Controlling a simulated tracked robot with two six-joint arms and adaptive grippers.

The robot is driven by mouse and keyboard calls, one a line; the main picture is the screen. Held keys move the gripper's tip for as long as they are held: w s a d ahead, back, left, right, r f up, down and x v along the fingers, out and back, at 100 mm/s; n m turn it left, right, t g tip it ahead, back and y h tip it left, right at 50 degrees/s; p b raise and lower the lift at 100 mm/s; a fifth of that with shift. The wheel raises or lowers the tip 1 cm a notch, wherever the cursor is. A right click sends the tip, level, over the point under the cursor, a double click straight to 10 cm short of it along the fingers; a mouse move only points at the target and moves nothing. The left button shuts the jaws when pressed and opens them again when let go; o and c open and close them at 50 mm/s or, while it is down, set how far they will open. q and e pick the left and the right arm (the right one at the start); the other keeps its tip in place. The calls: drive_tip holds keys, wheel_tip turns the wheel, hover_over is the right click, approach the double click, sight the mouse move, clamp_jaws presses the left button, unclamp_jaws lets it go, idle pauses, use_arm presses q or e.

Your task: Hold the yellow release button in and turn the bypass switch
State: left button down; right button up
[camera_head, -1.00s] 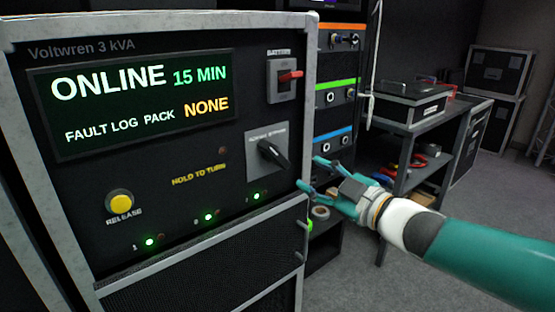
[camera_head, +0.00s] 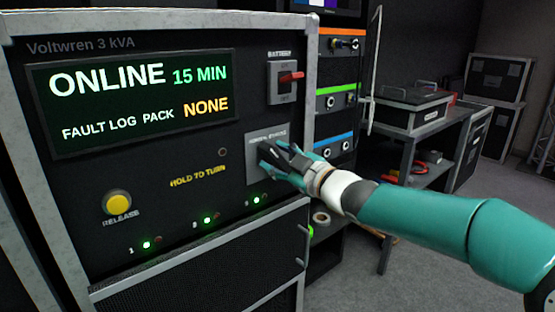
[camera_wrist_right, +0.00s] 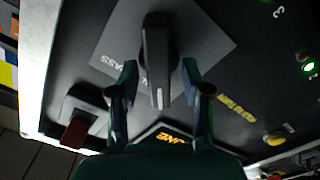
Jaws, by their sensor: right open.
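The bypass switch is a black lever knob on a grey square plate (camera_head: 252,142). In the head view my right gripper (camera_head: 268,158) covers most of it. In the right wrist view the knob (camera_wrist_right: 156,55) stands between the two open fingers of my right gripper (camera_wrist_right: 160,78), with a visible gap on each side. The yellow release button (camera_head: 118,203) sits at the panel's lower left with nothing on it. It also shows at the lower right of the right wrist view (camera_wrist_right: 275,139). My left gripper is not in view.
A red battery switch (camera_head: 290,78) sits above the bypass plate. The display (camera_head: 135,100) reads ONLINE, 15 MIN, FAULT LOG PACK NONE. Amber HOLD TO TURN text (camera_head: 198,177) lies between button and switch. A rack (camera_head: 338,95) and a bench (camera_head: 410,125) stand to the right.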

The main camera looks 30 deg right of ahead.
clamp_jaws()
drive_tip(key=shift+f+n+b, duration=0.15)
drive_tip(key=shift+n+b, duration=0.3)
drive_tip(key=shift+n, duration=0.15)
unclamp_jaws()
drive_tip(key=shift+s, duration=0.1)
drive_tip(key=s, duration=1.2)
drive_tip(key=shift+d, duration=0.45)
drive_tip(key=shift+w, duration=0.1)
